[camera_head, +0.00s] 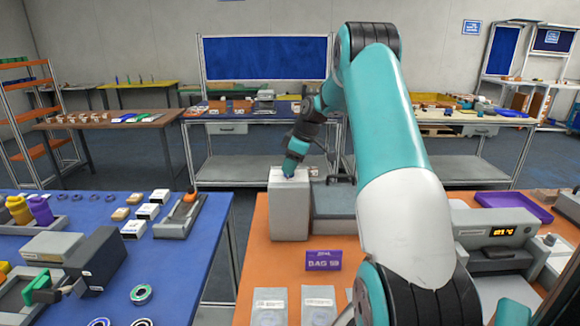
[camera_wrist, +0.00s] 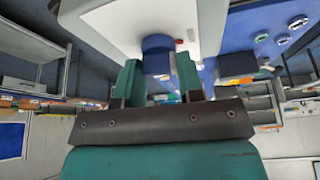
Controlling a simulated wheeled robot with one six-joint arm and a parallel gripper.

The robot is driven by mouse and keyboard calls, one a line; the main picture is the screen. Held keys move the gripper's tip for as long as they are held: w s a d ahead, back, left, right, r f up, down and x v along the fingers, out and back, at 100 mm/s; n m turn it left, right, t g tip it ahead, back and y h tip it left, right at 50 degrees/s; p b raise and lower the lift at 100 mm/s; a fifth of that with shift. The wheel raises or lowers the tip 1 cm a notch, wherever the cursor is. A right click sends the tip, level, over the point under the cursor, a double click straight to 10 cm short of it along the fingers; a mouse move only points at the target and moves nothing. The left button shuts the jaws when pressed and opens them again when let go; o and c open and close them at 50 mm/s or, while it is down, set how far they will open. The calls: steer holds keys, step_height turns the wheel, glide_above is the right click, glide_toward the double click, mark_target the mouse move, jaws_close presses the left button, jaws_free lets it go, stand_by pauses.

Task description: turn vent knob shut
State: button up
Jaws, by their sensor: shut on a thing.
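The vent knob (camera_wrist: 157,43) is a blue knob on the white-grey face of a box. In the wrist view it sits between the two teal fingers of my gripper (camera_wrist: 159,66), which is shut on it. In the head view my gripper (camera_head: 289,172) points down onto the top of the tall pale grey box (camera_head: 290,212). There only a small bit of blue shows under the fingertips; the rest of the knob is hidden. The knob's turn angle cannot be read.
The grey box stands on an orange table, with a lower grey unit (camera_head: 334,203) close on its right. A purple sign (camera_head: 323,260) stands in front. A device with a lit display (camera_head: 497,237) is farther right. A blue table (camera_head: 205,235) lies left across a gap.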

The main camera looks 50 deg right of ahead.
steer(key=shift+n+y, duration=0.3)
steer(key=shift+n, duration=0.5)
steer(key=shift+g, duration=0.3)
steer(key=o, duration=0.9)
steer(key=shift+r, duration=0.1)
steer(key=p+v, duration=0.3)
steer(key=v, duration=1.4)
steer(key=shift+r+p, duration=0.1)
steer(key=shift+p, duration=0.25)
